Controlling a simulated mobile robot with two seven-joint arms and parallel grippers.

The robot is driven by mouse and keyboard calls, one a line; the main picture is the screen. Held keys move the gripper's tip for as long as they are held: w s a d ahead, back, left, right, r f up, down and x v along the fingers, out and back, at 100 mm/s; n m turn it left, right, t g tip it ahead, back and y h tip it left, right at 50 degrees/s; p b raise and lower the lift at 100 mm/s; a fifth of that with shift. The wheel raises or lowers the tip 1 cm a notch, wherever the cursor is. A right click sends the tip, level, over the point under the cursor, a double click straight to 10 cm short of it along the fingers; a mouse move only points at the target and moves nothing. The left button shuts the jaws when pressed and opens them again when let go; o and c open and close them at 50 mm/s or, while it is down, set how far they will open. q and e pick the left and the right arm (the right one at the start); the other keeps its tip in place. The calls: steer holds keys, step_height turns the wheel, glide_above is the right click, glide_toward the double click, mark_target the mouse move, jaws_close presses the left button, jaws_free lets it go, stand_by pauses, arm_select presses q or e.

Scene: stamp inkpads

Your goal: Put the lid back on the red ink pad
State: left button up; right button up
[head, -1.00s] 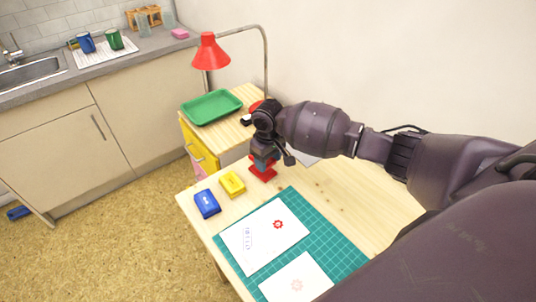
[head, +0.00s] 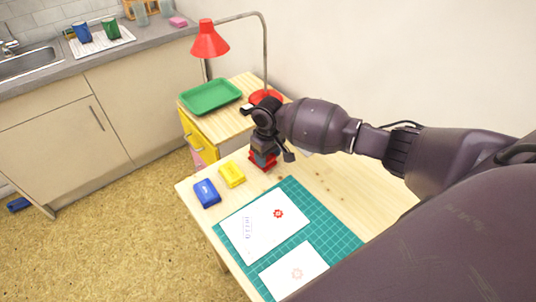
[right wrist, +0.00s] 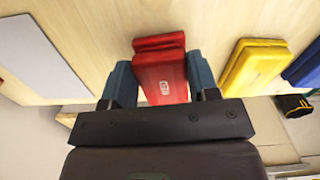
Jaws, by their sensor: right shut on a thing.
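The red ink pad (head: 260,166) stands on the wooden table near its back edge, below my right gripper (head: 264,153). The gripper is shut on the lid. The red pad (right wrist: 160,43) shows as a strip just beyond the lid, roughly lined up with it. I cannot tell whether lid and pad are fully seated together. My left gripper is not in view.
A yellow ink pad (head: 232,175) and a blue ink pad (head: 207,193) sit close by on the left. A green cutting mat (head: 318,231) with stamped paper lies in front. A side table with a green tray (head: 211,96) and red lamp (head: 209,41) stands behind.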

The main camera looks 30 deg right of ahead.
steer(key=shift+p, duration=0.55)
stand_by(1.2)
steer(key=shift+f, duration=0.35)
stand_by(0.8)
steer(key=shift+f, duration=0.2)
stand_by(0.7)
steer(key=shift+p, duration=0.5)
stand_by(0.5)
steer(key=o, duration=1.3)
